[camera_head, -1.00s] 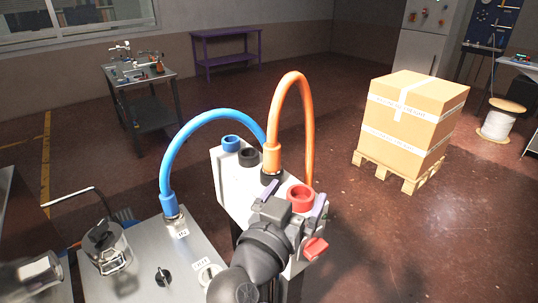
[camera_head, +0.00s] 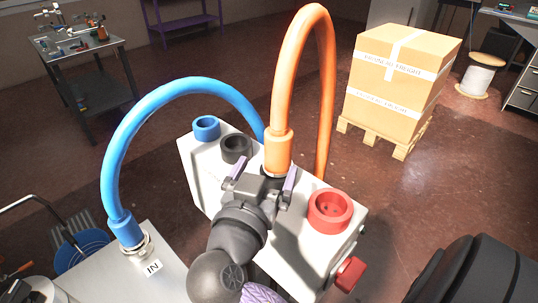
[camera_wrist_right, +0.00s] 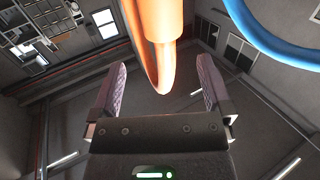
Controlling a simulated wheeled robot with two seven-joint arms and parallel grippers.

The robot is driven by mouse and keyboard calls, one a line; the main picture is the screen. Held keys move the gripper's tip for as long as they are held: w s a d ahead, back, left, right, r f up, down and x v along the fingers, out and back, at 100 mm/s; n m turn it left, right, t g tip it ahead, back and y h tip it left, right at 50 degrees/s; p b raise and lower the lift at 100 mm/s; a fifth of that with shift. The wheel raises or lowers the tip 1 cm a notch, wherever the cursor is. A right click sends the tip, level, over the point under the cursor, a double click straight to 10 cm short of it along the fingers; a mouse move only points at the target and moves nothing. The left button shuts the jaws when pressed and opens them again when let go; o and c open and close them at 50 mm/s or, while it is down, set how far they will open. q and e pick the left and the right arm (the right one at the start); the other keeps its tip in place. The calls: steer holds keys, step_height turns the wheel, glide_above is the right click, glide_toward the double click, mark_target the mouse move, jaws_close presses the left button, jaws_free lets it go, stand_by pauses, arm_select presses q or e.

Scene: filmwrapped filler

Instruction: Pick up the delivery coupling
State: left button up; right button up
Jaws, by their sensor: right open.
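The orange coupling (camera_head: 278,152) is the thick sleeve at the lower end of the orange hose (camera_head: 298,50), upright in a socket on the white block (camera_head: 205,165). I take it as the delivery coupling. My right gripper (camera_head: 264,170) is open, with its purple fingers to the left and right of the coupling's lower end. In the right wrist view the orange coupling (camera_wrist_right: 158,18) shows between and above the open fingers (camera_wrist_right: 160,72); I cannot tell whether they touch it. The gripper partly hides the socket. My left gripper is not in view.
The block also has a blue port (camera_head: 206,127), a black port (camera_head: 236,148), a red port (camera_head: 330,209) and a red knob (camera_head: 349,273). A blue hose (camera_head: 150,105) arches at left to the IN fitting (camera_head: 130,240). A boxed pallet (camera_head: 402,80) stands behind right.

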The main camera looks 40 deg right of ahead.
mark_target(275, 144)
steer(key=x, duration=0.9)
steer(key=shift+w+d+r+b, duration=0.1)
steer(key=shift+w+d+b, duration=0.15)
steer(key=shift+b, duration=0.15)
jaws_close()
